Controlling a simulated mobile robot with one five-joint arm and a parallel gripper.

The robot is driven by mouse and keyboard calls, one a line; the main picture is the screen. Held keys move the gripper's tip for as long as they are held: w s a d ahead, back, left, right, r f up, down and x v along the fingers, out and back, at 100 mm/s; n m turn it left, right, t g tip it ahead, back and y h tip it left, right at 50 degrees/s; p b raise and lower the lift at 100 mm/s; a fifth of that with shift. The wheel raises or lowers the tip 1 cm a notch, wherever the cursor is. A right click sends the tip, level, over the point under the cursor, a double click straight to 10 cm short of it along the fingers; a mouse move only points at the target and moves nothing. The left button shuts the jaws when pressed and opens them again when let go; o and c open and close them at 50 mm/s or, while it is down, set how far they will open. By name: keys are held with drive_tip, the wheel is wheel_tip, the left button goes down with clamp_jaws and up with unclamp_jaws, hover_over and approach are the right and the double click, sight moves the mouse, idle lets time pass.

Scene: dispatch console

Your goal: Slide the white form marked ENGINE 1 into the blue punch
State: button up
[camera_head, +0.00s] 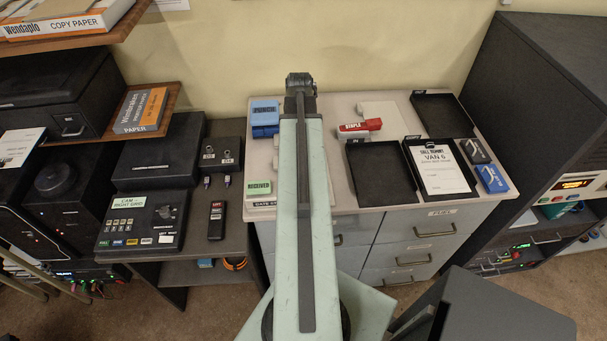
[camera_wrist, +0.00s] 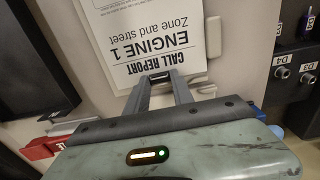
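The white form marked ENGINE 1 (camera_wrist: 145,40) appears upside down in the wrist view, headed CALL REPORT. In the head view my arm hides most or all of it. My gripper (camera_wrist: 160,77) has its two fingertips over the form's heading edge, with a small dark piece between them. I cannot tell whether they pinch the paper. In the head view my gripper (camera_head: 300,82) is at the back of the desk. The blue punch (camera_head: 265,115) stands at the desk's back left, just left of my gripper. A blue edge (camera_wrist: 274,131), likely the punch, shows at right in the wrist view.
A red stapler (camera_head: 360,126) lies right of my arm. A black tray (camera_head: 380,180) and a tray with a VAN 6 form (camera_head: 437,168) are farther right. A green RECEIVED stamp (camera_head: 258,188) is at the front left. Keyed sockets (camera_head: 222,152) stand left of the desk.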

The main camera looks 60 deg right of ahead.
clamp_jaws()
drive_tip(key=shift+s, duration=0.1)
drive_tip(key=shift+s+d, duration=0.75)
drive_tip(key=shift+s, duration=0.3)
drive_tip(key=shift+s+d, duration=0.75)
drive_tip(key=shift+s, duration=0.25)
drive_tip(key=shift+s+d, duration=0.75)
drive_tip(key=shift+s, duration=0.3)
drive_tip(key=shift+r, duration=0.1)
wheel_tip(320, 180, up, 7)
drive_tip(key=p, duration=0.7)
drive_tip(key=shift+r+p, duration=0.2)
drive_tip(key=shift+p, duration=0.1)
